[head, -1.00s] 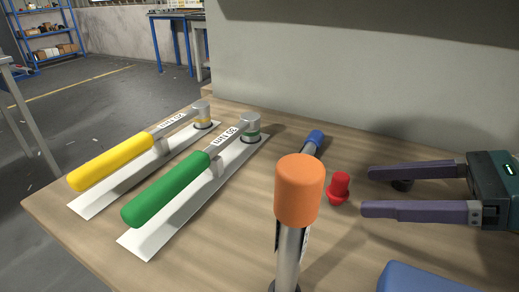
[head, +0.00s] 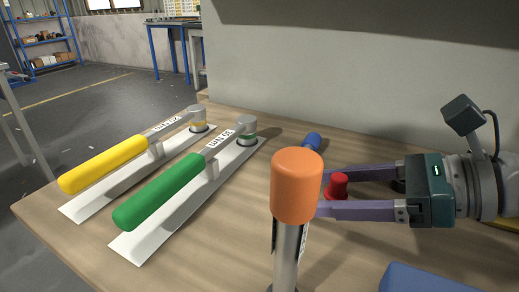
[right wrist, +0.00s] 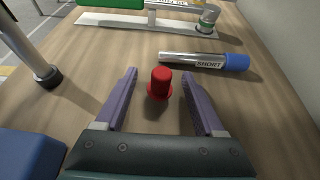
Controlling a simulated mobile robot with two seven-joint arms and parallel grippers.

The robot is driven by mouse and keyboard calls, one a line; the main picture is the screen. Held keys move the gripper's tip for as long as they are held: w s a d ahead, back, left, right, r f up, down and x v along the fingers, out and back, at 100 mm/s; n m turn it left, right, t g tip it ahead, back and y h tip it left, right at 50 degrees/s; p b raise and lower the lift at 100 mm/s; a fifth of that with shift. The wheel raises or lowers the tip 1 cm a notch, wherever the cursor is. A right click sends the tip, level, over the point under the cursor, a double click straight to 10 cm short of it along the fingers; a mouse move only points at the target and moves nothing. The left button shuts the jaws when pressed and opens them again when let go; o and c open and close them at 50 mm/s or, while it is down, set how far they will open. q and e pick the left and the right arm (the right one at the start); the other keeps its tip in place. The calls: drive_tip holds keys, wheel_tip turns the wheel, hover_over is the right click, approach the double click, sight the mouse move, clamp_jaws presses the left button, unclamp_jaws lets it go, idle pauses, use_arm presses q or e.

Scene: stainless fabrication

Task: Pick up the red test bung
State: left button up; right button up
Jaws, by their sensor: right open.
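The red test bung (head: 337,184) stands upright on the wooden bench, its wider flange at the bottom. In the right wrist view the bung (right wrist: 161,84) is between the two purple fingers of my right gripper (right wrist: 161,88), with a gap on each side. My right gripper (head: 322,190) is open and comes in from the right in the head view. There the near finger hides the bung's base, and the orange-capped tool covers part of the fingertips. My left gripper is not in view.
An orange-capped upright tool (head: 297,185) stands in front. A blue-capped tube (head: 313,141) marked SHORT lies beyond the bung. Yellow-handled (head: 103,164) and green-handled (head: 158,194) wrenches lie on white strips at left. A blue object (head: 430,279) is at front right.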

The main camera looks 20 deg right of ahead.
drive_tip(key=shift+c, duration=0.4)
clamp_jaws()
drive_tip(key=shift+r, duration=0.1)
